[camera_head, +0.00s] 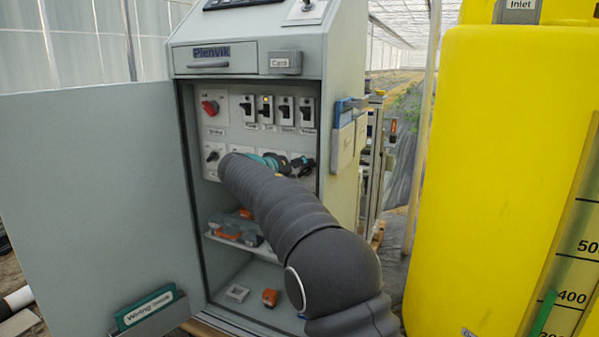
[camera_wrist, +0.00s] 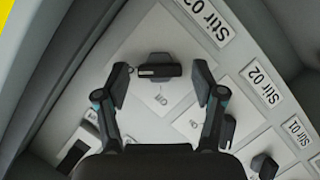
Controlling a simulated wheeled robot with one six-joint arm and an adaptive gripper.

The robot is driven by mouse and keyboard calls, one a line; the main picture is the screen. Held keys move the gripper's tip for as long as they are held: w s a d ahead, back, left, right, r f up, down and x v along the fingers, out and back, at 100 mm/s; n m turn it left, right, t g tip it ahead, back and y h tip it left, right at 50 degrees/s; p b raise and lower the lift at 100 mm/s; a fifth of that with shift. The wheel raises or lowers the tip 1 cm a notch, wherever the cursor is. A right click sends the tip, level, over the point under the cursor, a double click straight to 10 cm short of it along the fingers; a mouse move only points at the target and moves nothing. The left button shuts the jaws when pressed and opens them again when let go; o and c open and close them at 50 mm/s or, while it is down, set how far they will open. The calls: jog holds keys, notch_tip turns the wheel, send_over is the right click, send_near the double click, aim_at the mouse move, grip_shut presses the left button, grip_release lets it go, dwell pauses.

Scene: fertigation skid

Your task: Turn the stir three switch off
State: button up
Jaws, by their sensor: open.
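The stir three switch (camera_wrist: 155,66) is a dark bar-shaped handle on a light plate in the wrist view. Its label Stir 03 (camera_wrist: 197,16) is at the plate's upper edge, rotated in the picture. My gripper (camera_wrist: 161,72) is open, with one fingertip on each side of the handle and a small gap visible at both sides. I cannot tell whether either finger touches it. In the head view my gripper (camera_head: 285,163) is at the cabinet's lower switch row, and my arm and gripper largely hide the stir switches.
The Stir 02 switch (camera_wrist: 225,128) and Stir 01 switch (camera_wrist: 263,165) lie close to my right finger. The open cabinet door (camera_head: 95,200) stands left. A row of switches (camera_head: 285,110) is above. A shelf (camera_head: 245,247) is below. A yellow tank (camera_head: 490,180) stands right.

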jog(key=c, duration=1.1)
jog(key=shift+c, duration=0.2)
jog(key=n+h+p, duration=0.1)
jog(key=n+h, duration=0.1)
jog(key=n, duration=0.1)
jog(key=shift+a+f, duration=0.1)
jog(key=shift+f, duration=0.05)
jog(key=n+t, duration=0.1)
jog(key=n, duration=0.2)
jog(key=n+t+h, duration=0.1)
jog(key=n, duration=0.1)
jog(key=f+n+h, duration=0.1)
jog(key=n, duration=0.2)
jog(key=shift+n+t, duration=0.3)
jog(key=shift+t, duration=0.1)
jog(key=shift+f+n+t, duration=0.1)
jog(key=shift+n+t, duration=0.5)
jog(key=shift+n, duration=0.75)
jog(key=shift+n+t, duration=0.6)
jog(key=shift+n, duration=0.75)
